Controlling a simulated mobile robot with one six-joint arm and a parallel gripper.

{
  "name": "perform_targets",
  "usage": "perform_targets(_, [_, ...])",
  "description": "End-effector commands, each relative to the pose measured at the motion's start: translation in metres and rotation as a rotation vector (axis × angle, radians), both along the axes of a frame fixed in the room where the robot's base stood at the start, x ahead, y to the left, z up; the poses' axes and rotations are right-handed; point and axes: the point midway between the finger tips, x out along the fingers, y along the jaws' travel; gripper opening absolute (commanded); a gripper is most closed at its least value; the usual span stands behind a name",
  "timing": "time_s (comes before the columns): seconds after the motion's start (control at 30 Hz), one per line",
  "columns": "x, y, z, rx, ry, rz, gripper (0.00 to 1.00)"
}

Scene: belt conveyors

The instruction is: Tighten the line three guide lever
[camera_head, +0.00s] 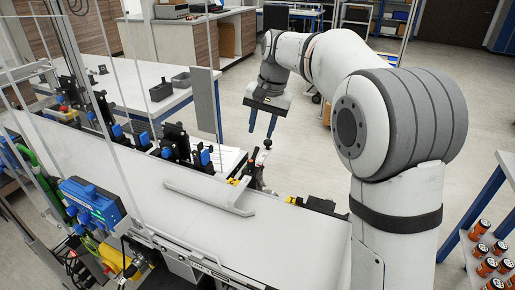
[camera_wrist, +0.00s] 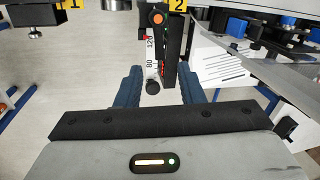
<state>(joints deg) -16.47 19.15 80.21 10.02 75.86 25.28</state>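My gripper (camera_head: 262,125) is open and empty, pointing down past the far edge of the conveyor. In the wrist view my gripper (camera_wrist: 160,88) has its two blue fingers apart. A lever with a black knob (camera_wrist: 152,87) shows between them in the picture. I cannot tell whether the knob is at fingertip depth; no contact shows. The lever runs up to an orange pivot (camera_wrist: 158,18) beside a scale marked 80 and 120. A yellow label "2" (camera_wrist: 177,5) is above it; no label 3 is readable. In the head view the lever knob (camera_head: 267,143) is just below my fingers.
A white conveyor belt (camera_head: 150,190) carries a pale guide rail (camera_head: 200,195). Black and blue fixtures (camera_head: 172,140) line its far side, with clear panels at left. A yellow label "1" (camera_wrist: 74,4) is at upper left. Orange cans (camera_head: 486,266) stand on a shelf at right.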

Motion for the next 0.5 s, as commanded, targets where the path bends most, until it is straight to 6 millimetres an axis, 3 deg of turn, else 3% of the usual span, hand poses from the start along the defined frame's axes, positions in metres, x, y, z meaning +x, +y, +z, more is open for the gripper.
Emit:
perform_targets(0.3, [0.0, 0.008, -0.049, -0.002, 0.002, 0.001, 0.35])
perform_targets(0.5, [0.002, 0.012, -0.067, -0.001, 0.0, 0.001, 0.35])
